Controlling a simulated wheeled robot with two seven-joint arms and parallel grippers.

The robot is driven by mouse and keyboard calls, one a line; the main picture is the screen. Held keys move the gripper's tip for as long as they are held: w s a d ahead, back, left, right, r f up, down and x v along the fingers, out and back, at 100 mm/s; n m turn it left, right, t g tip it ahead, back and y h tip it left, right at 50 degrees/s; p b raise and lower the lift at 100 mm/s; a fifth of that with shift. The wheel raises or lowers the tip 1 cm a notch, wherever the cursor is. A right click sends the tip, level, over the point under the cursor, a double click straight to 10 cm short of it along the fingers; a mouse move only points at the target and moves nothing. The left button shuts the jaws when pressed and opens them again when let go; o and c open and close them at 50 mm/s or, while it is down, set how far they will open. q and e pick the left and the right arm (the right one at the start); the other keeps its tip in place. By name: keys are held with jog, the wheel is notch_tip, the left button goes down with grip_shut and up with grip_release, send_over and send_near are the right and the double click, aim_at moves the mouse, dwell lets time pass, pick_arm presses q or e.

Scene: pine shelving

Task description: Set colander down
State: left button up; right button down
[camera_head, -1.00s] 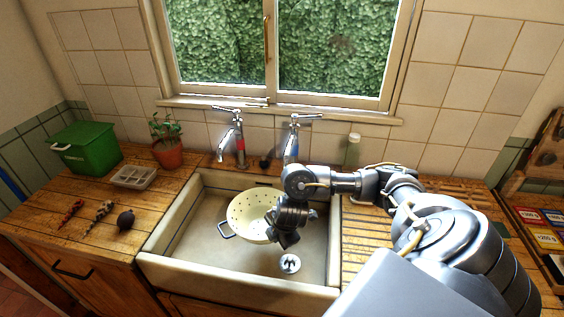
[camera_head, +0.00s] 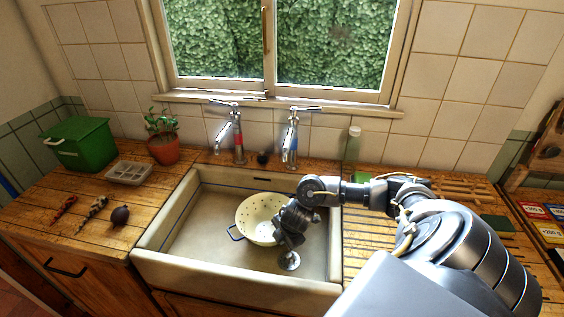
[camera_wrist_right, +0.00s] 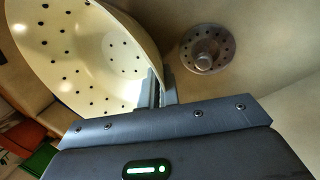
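The cream colander (camera_head: 256,216) with dark holes is inside the sink (camera_head: 200,223), left of the drain (camera_head: 289,261). My right gripper (camera_head: 287,236) is at the colander's right side. In the right wrist view the colander (camera_wrist_right: 85,50) fills the upper left, and the gripper's narrow fingers (camera_wrist_right: 162,88) close on its rim. The far handle is hidden by the gripper. I cannot tell whether the colander's base touches the sink floor. My left gripper is not in view.
Two taps (camera_head: 237,135) (camera_head: 291,138) stand behind the sink. A potted plant (camera_head: 163,148), a grey tray (camera_head: 129,172) and a green box (camera_head: 80,145) are on the left counter. The sink's left part is clear. A bottle (camera_head: 353,146) stands at the back right.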

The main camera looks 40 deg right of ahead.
jog(key=c, duration=1.6)
grip_release()
jog(key=shift+c, duration=0.2)
jog(key=shift+r, duration=0.35)
jog(key=p+v, duration=0.4)
jog(key=v, duration=0.7)
jog(key=shift+s+r, duration=0.2)
jog(key=shift+w+a, duration=0.1)
